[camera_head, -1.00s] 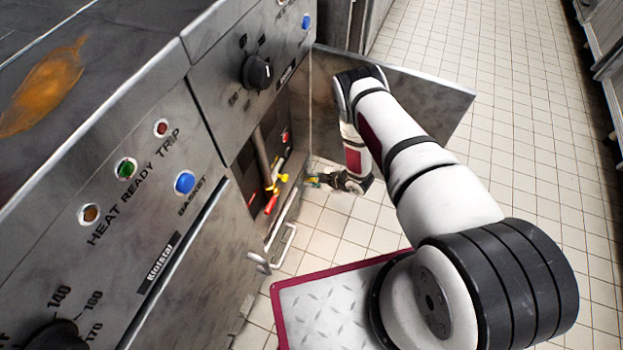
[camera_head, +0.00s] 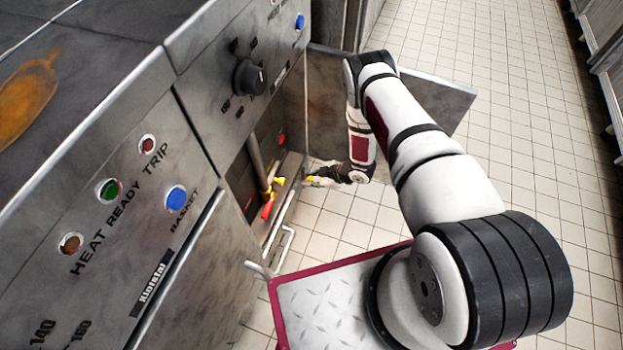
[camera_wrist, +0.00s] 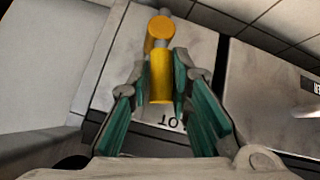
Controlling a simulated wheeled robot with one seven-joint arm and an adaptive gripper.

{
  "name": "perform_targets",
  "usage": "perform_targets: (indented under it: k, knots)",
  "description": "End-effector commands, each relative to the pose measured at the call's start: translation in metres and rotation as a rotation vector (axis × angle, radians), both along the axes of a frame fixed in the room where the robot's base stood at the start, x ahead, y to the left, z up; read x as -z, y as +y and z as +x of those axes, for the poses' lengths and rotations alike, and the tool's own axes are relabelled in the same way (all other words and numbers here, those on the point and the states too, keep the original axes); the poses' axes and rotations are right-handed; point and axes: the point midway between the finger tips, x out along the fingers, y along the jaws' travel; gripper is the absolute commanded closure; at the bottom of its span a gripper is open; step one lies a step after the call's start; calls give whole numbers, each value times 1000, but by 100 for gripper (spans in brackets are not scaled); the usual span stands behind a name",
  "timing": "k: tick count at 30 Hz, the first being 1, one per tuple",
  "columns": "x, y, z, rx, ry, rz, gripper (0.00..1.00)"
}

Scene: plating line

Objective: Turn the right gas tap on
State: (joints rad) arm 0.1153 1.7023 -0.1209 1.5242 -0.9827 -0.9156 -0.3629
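In the wrist view a yellow tap handle (camera_wrist: 160,78) lies between my gripper's fingers, below a round yellow hub (camera_wrist: 159,35) on a grey pipe. My gripper (camera_wrist: 166,95) is open, with its teal finger pads on either side of the handle. A gap shows on the right; contact on the left is unclear. In the head view my gripper (camera_head: 316,180) is small at the open cabinet, right of a yellow tap part (camera_head: 279,181) and a red handle (camera_head: 267,209). I cannot tell which tap is between the fingers.
The cabinet door (camera_head: 430,85) stands open behind my arm. The fryer front, with a black knob (camera_head: 249,77) and a blue button (camera_head: 176,198), is on the left. Tiled floor (camera_head: 500,110) is clear to the right.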

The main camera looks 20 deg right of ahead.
Motion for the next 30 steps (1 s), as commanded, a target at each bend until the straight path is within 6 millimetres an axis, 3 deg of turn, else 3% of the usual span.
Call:
perform_targets:
  k: [14,30]
  knots:
    - [-8,0,1,0,-2,0,64]
    - [-91,0,1,0,0,1,64]
